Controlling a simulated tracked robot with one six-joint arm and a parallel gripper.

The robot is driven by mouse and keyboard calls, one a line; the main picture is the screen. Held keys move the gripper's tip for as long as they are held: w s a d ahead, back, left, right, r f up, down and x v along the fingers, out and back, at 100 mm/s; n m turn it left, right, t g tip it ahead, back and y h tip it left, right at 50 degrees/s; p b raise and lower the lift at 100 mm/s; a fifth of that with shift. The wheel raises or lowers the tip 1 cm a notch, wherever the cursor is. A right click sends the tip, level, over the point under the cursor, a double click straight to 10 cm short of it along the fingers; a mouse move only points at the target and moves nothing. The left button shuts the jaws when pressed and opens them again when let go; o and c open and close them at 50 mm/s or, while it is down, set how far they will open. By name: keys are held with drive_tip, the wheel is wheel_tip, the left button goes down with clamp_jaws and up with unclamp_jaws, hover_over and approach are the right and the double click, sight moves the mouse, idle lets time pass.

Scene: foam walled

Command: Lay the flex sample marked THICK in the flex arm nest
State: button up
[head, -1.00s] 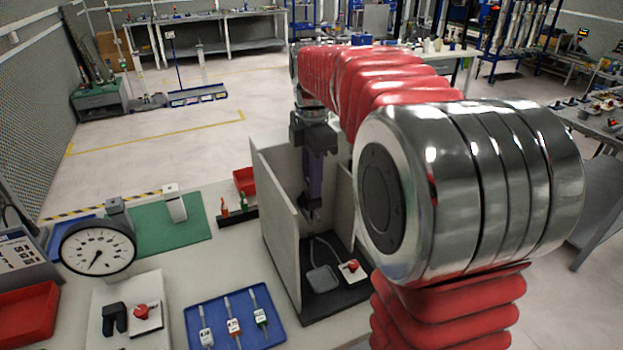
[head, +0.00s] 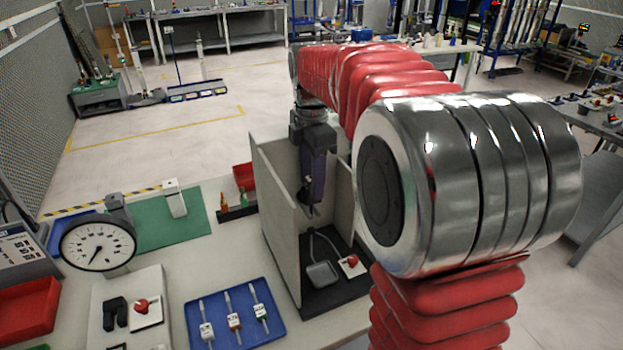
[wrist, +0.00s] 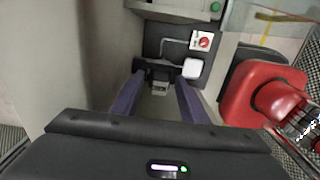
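Three flex samples lie side by side in a blue tray (head: 281,335) in the head view: left sample (head: 207,331), middle sample (head: 234,322), right sample (head: 260,311). Their tags are too small to read, so I cannot tell which is THICK. My gripper (head: 310,210) points down inside a grey walled box (head: 275,220). In the wrist view its two purple fingers (wrist: 158,76) stand apart. A dark block with a pale grey part (wrist: 159,88) shows between them; I cannot tell whether it is the flex arm nest or whether the fingers touch it.
A grey pad (head: 322,274) on a bent rod and a red knob (head: 351,261) on a white plate lie on the box's dark floor. The box walls stand close around my gripper. A dial gauge (head: 98,246), green mat (head: 160,228) and red bin (head: 25,312) are left.

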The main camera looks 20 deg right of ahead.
drive_tip(key=shift+r, duration=0.1)
wheel_tip(320, 180, up, 14)
drive_tip(key=shift+f, duration=0.25)
idle(0.5)
idle(0.7)
